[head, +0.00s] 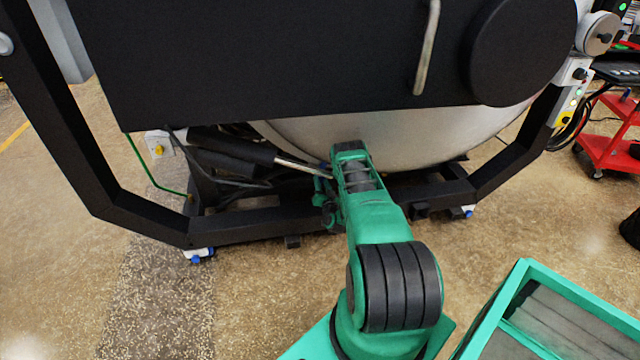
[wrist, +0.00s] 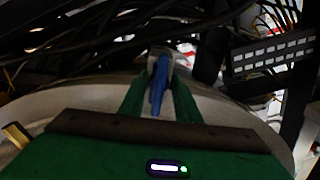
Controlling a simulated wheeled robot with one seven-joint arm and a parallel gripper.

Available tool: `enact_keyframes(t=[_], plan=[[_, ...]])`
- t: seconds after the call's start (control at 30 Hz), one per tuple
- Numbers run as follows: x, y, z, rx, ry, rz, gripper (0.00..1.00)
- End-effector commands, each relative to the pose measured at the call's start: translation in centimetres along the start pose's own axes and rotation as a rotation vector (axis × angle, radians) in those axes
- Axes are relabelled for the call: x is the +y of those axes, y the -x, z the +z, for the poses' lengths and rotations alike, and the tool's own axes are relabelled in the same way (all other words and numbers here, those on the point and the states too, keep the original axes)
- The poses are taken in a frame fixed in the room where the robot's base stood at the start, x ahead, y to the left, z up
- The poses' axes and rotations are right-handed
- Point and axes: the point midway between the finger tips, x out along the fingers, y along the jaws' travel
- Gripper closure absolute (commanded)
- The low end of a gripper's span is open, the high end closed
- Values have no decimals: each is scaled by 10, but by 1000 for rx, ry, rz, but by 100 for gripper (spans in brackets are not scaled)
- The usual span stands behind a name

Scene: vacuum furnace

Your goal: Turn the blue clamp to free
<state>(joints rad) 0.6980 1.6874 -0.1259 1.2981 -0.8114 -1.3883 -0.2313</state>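The blue clamp (wrist: 159,86) shows in the middle of the wrist view as a narrow upright blue piece in front of a pale grey mount. My gripper (wrist: 160,78) has its two green fingers on either side of the clamp, with a visible gap between each finger and the blue piece. It looks open around the clamp, not pressed on it. In the head view my arm reaches under the furnace's rounded metal vessel (head: 400,138). There the gripper is mostly hidden by the arm, and I cannot make out the clamp for certain.
A black frame (head: 70,140) surrounds the vessel, with a dark panel (head: 270,60) above my arm. A black cylinder with a metal rod (head: 300,167) lies close left of my arm. Dark cables (wrist: 90,50) crowd the far side. A red cart (head: 605,150) stands at right.

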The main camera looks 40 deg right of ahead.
Motion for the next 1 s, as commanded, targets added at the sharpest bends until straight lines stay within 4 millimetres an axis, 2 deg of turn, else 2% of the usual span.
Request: enact_keyframes(t=[0.2, 0.47, 0.6, 1.0], plan=[[1, -13, -1, 0, 0, 2, 70], [1, -13, 0, -1, 1, 2, 70], [1, -13, 0, -1, 1, 2, 100], [0, -13, 0, -1, 37, 1, 100]])
